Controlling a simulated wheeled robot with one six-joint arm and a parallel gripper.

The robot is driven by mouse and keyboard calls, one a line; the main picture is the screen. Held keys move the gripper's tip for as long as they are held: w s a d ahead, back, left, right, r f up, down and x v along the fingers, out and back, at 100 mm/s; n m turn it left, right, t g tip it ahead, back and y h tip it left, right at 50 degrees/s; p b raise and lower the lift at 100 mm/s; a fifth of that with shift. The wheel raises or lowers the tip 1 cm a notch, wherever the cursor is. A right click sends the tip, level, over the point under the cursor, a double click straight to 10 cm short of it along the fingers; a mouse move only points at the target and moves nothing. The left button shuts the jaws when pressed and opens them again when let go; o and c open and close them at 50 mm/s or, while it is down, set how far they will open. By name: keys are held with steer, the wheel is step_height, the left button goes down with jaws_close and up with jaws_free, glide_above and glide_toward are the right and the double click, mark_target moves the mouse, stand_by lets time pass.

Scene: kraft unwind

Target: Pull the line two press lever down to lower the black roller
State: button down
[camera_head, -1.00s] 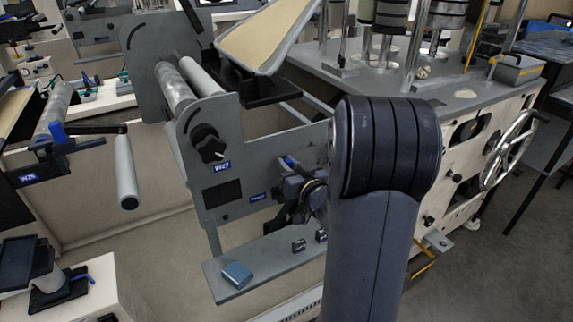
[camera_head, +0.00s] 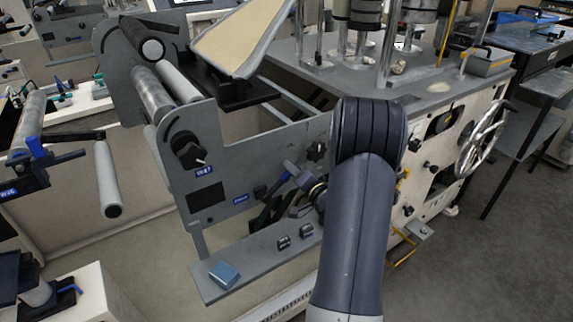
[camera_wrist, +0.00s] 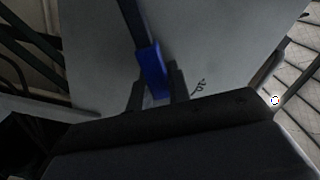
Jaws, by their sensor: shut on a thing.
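The press lever is a dark bar with a blue grip (camera_wrist: 152,70). In the wrist view my gripper (camera_wrist: 157,95) is shut on this grip, one dark finger on each side. In the head view my gripper (camera_head: 306,186) is at the lever's blue part (camera_head: 291,168), on the grey side panel, partly hidden by my arm. The black roller (camera_head: 138,36), with a pale end, shows at upper left of the W27 machine, above two paler rollers (camera_head: 153,92). I cannot tell whether it touches them.
A black knob (camera_head: 188,150) sits left on the panel. A spoked handwheel (camera_head: 482,140) is at right. The W26 unit (camera_head: 30,178) is at left. Floor at right is open.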

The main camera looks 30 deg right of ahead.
step_height(320, 180, down, 6)
steer(key=d+m, duration=0.1)
steer(key=m, duration=0.5)
steer(key=shift+d+f+m, duration=0.15)
steer(key=shift+d+m, duration=0.25)
steer(key=c, duration=1.3)
jaws_free()
steer(key=shift+c, duration=0.2)
steer(key=s, duration=1)
steer(key=shift+s+d, duration=0.2)
steer(key=shift+s, duration=0.2)
steer(key=shift+w, duration=0.1)
